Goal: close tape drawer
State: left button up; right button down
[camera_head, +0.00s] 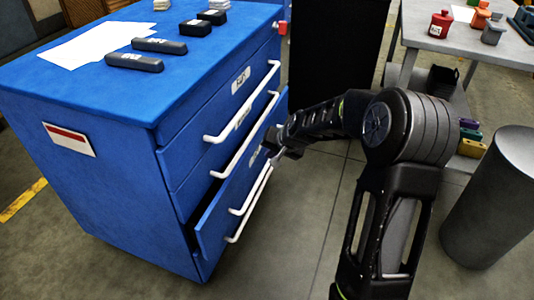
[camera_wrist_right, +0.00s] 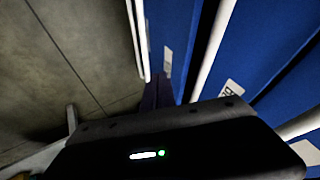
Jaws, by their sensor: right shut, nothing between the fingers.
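The blue cabinet (camera_head: 110,185) stands at the left in the head view with white bar handles on its drawers. A lower drawer (camera_head: 212,222) is pulled partly out, with a dark gap above its front. I cannot read which label is the tape drawer's. My right gripper (camera_head: 272,151) is shut and empty at the far part of that drawer's front, close to its handle. In the right wrist view its fingers (camera_wrist_right: 157,92) point toward the blue drawer fronts (camera_wrist_right: 262,48) and white handles (camera_wrist_right: 213,48). I cannot tell whether they touch. My left gripper is out of view.
Papers (camera_head: 95,45), dark tools (camera_head: 135,62) and small black boxes (camera_head: 195,27) lie on the cabinet top. A grey table (camera_head: 465,42) with a red container (camera_head: 440,24) stands at the upper right. A grey cylinder (camera_head: 495,200) stands on the right. The floor before the drawers is clear.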

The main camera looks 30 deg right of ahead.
jog(key=p+v, duration=0.1)
jog(key=v, duration=0.3)
jog(key=shift+s, duration=0.15)
